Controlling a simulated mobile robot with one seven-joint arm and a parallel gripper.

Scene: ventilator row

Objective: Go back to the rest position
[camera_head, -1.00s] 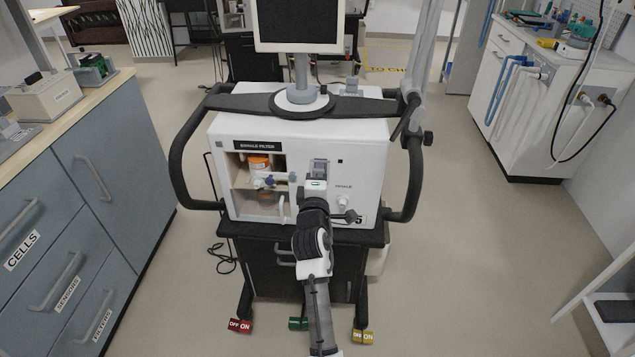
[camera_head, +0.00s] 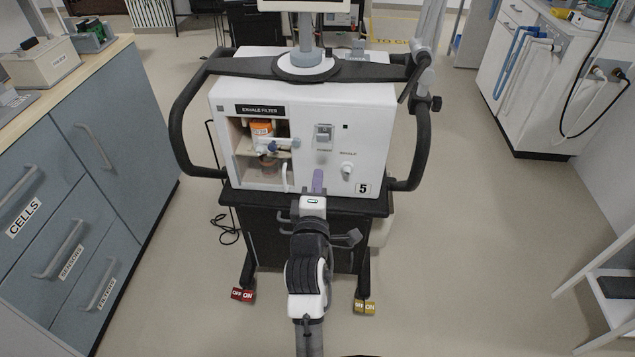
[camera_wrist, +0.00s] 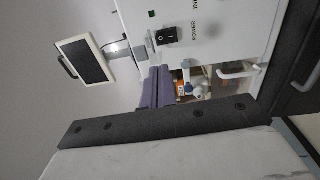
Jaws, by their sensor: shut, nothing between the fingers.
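My gripper (camera_head: 318,182) is in front of the lower middle of the white ventilator (camera_head: 364,120), with its purple fingers pointing at the front panel. In the wrist view the purple fingers (camera_wrist: 155,88) are together with nothing between them. The power switch (camera_head: 323,134) is uncovered above the gripper, and it also shows as a black rocker in the wrist view (camera_wrist: 167,38). My arm reaches up from the bottom middle of the head view. Whether the fingertips touch the panel cannot be told, but a gap seems to show.
The ventilator's open compartment (camera_head: 262,153) holds an orange-topped filter jar. Black side handles (camera_head: 180,130) flank the cart. A blue drawer cabinet (camera_head: 80,170) stands left, and a white cabinet (camera_head: 520,85) with hoses stands back right.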

